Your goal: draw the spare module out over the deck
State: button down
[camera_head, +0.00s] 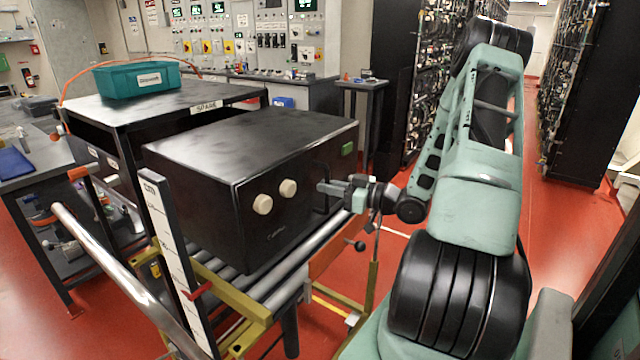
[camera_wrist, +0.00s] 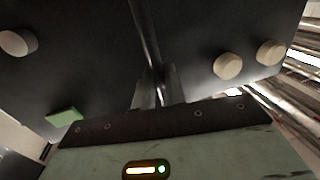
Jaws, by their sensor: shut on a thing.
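The spare module (camera_head: 250,140) is a black box with cream knobs and a green label on its front face. It lies level over the roller deck (camera_head: 292,290), which has grey rollers and a yellow frame. Its rear end is close to the rack (camera_head: 205,108) marked SPARE; whether any of it is still inside the rack is hidden. My gripper (camera_head: 325,188) is shut on the upright handle of the front face. In the wrist view the fingers (camera_wrist: 155,92) close around the dark handle bar (camera_wrist: 147,45), with the module's face (camera_wrist: 195,30) behind it.
A white scale post (camera_head: 168,235) with a red marker stands at the deck's left edge, close to the module. A teal bin (camera_head: 135,80) sits on the rack. A small table (camera_head: 362,83) stands behind. Red floor is open at the right, between dark battery racks (camera_head: 580,95).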

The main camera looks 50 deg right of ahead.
jog(key=shift+s+a, duration=0.1)
jog(key=shift+s, duration=0.05)
jog(key=c, duration=1.5)
grip_release()
jog(key=shift+w, duration=0.25)
jog(key=shift+c, duration=0.2)
jog(key=shift+s, duration=0.1)
jog(key=b+v, duration=0.2)
jog(key=v, duration=1.5)
jog(key=shift+s, duration=0.2)
